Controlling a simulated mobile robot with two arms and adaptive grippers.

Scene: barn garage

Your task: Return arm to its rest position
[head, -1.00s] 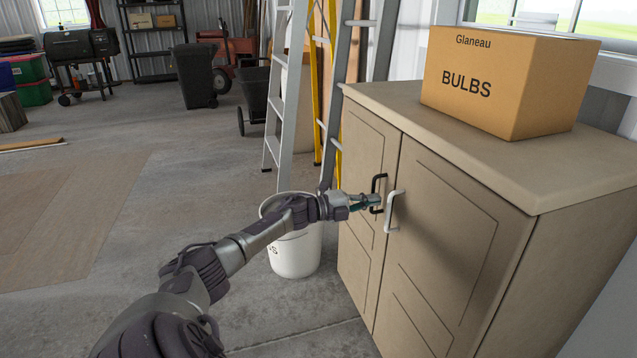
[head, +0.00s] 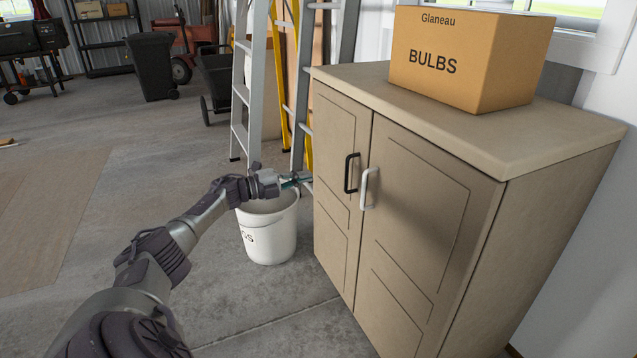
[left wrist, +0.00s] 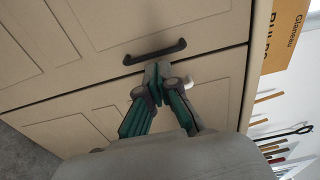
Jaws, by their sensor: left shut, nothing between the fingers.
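My left arm reaches in from the left in the head view. Its gripper (head: 303,178) is shut and empty, in front of the cabinet's left edge and above the white bucket. In the left wrist view the shut fingertips (left wrist: 157,75) point at the cabinet front. The beige cabinet (head: 420,200) has two closed doors. The black handle (head: 351,172) is on the left door and the white handle (head: 369,188) on the right door. The black handle also shows in the left wrist view (left wrist: 155,52), just beyond the fingertips. In the head view the gripper is clear of both handles. My right gripper is not in view.
A white bucket (head: 268,235) stands on the floor left of the cabinet. A grey ladder (head: 249,90) and a yellow one (head: 283,75) lean behind it. A BULBS box (head: 460,60) sits on the cabinet top. The floor (head: 120,190) at left is mostly clear.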

